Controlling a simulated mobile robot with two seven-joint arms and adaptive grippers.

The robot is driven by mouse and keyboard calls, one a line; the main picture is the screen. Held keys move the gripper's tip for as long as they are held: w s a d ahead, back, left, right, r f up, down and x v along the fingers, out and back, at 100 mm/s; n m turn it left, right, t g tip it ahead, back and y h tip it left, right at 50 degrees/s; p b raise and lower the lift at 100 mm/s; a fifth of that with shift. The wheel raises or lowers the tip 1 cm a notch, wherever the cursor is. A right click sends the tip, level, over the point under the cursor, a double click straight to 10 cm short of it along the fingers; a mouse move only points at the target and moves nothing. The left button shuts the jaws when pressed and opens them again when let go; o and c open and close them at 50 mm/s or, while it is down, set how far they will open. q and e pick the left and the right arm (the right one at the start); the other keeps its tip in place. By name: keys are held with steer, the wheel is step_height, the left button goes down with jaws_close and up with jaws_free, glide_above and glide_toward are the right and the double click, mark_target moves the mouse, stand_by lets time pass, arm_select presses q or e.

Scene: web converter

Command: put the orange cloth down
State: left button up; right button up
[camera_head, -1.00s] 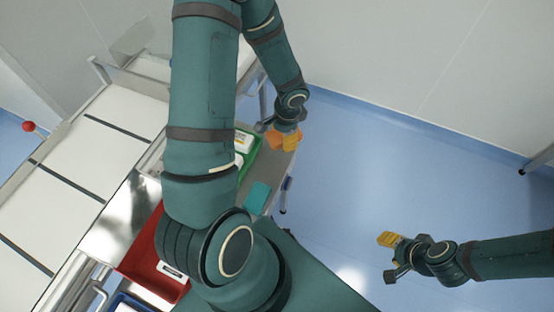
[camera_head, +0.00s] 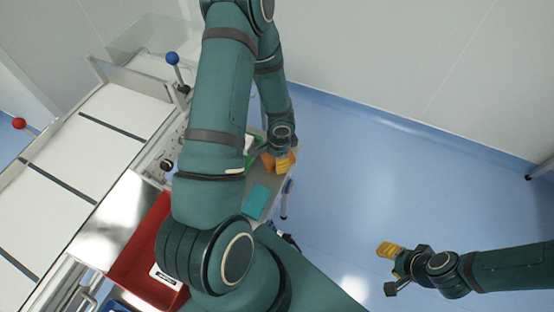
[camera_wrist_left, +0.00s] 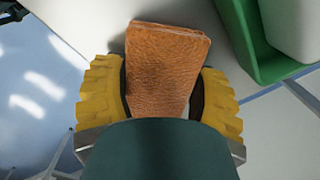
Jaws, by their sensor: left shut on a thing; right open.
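The orange cloth (camera_head: 268,160) is a folded, textured rectangle. My left gripper (camera_head: 280,162) is shut on it, over the far part of the narrow grey table (camera_head: 280,186). In the left wrist view the cloth (camera_wrist_left: 166,58) stands out between the two ribbed yellow fingers of the left gripper (camera_wrist_left: 160,92). Whether the cloth touches the table cannot be told. My right gripper (camera_head: 391,268) is open and empty, over the blue floor at the lower right.
A teal cloth (camera_head: 256,201) lies on the table nearer to me. A green bin (camera_wrist_left: 240,35) with a white item is beside the orange cloth. A red bin (camera_head: 137,252) stands at the lower left. The white machine (camera_head: 60,170) fills the left. My left arm hides part of the table.

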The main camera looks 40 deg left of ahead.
arm_select(q)
steer(key=shift+f, duration=0.1)
steer(key=o, duration=1.1)
steer(key=shift+c, duration=0.2)
